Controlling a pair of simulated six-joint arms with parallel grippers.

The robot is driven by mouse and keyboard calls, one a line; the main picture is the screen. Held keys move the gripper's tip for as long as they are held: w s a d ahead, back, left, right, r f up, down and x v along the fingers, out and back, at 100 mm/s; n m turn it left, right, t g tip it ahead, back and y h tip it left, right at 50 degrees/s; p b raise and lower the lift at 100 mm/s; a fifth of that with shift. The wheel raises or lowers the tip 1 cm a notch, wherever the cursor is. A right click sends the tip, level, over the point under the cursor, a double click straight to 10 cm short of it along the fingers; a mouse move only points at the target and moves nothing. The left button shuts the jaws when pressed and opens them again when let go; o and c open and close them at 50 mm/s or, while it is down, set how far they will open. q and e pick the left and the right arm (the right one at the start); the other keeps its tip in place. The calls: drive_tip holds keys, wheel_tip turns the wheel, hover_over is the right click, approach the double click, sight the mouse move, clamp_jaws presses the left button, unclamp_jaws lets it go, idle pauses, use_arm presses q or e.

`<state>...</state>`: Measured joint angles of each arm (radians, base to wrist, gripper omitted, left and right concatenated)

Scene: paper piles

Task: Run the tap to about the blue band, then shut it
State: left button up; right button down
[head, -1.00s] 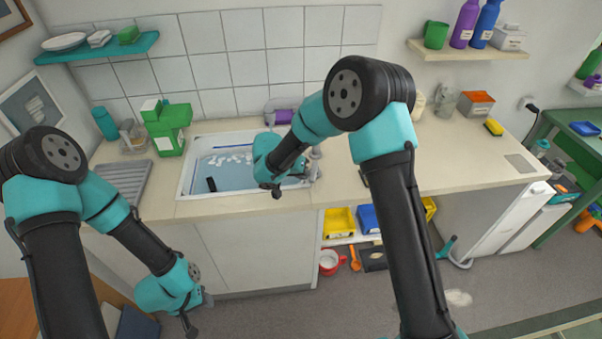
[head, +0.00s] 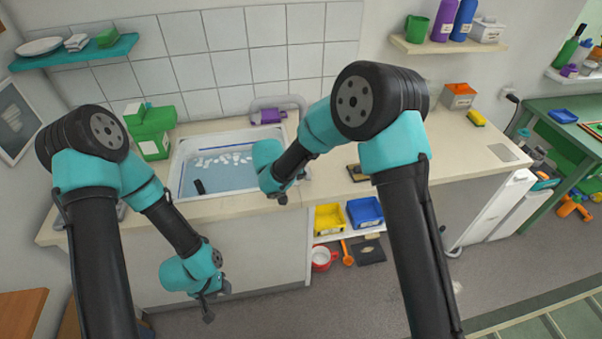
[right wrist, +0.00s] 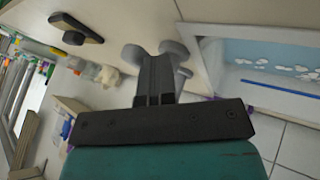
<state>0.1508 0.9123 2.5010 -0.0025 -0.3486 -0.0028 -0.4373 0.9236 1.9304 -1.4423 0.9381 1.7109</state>
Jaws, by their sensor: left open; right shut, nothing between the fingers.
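The white-rimmed sink (head: 176,170) holds pale blue water (head: 232,176) with white patches on it. A thin blue line (right wrist: 265,86) runs along the sink's inner wall in the right wrist view. A grey curved pipe (head: 290,99), seemingly the tap, stands behind the sink; its outlet is unclear. My right gripper (head: 281,193) is shut and empty over the sink's front right corner. In the right wrist view its shut fingers (right wrist: 157,72) are close to rounded grey parts (right wrist: 174,50); contact is unclear. My left gripper (head: 213,300) is open and empty in front of the cabinet.
A purple object (head: 267,117) is behind the sink. A small dark object (head: 199,186) is in the basin. A green box (head: 152,145) stands left of the sink. Yellow (head: 328,218) and blue (head: 365,212) bins are below the counter. The counter's right part is mostly clear.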

drive_tip(key=shift+w+a, duration=0.1)
drive_tip(key=shift+w+a, duration=0.4)
drive_tip(key=shift+a, duration=0.1)
idle(0.3)
drive_tip(key=shift+a, duration=0.1)
drive_tip(key=shift+s+a, duration=0.1)
drive_tip(key=shift+a, duration=0.45)
drive_tip(key=a, duration=0.2)
drive_tip(key=s+a+r, duration=0.1)
drive_tip(key=shift+a, duration=0.2)
drive_tip(key=v, duration=0.8)
drive_tip(key=shift+s+r, duration=0.25)
drive_tip(key=shift+r, duration=0.05)
